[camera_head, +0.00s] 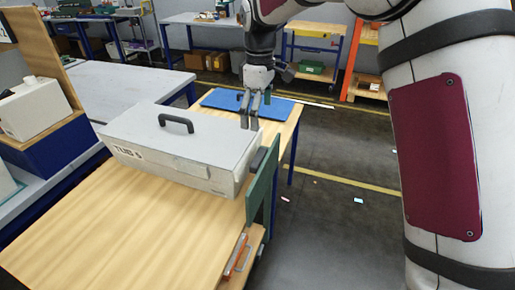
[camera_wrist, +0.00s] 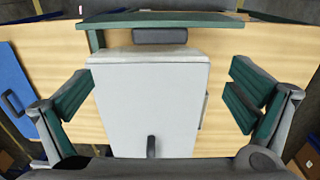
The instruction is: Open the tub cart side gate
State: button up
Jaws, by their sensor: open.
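A pale grey tub (camera_head: 180,145) with a "TUB" label and a dark lid handle (camera_head: 176,123) sits on the wooden table. A green upright panel, which looks like the side gate (camera_head: 262,185), stands at the table's right edge. A dark block-like grip (camera_head: 258,159) sits between tub and panel; I cannot tell which bears it. My gripper (camera_head: 250,113) points down near the tub's far right end. In the wrist view my open, empty gripper (camera_wrist: 160,100) has its green-padded fingers on either side of the tub (camera_wrist: 150,95), with the panel (camera_wrist: 160,19) and grip (camera_wrist: 160,36) at the top.
A blue board (camera_head: 245,103) with a dark handle lies on the table behind the tub. An orange-red bar (camera_head: 235,256) is below the panel at the table's front right. The floor (camera_head: 340,215) right of the table is mostly clear. Shelves and benches stand behind.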

aim_at(258, 156)
notch_tip(258, 156, down, 14)
jog(key=shift+w+a+f+p, duration=0.1)
jog(key=shift+a+f+p, duration=0.05)
jog(key=shift+p, duration=0.6)
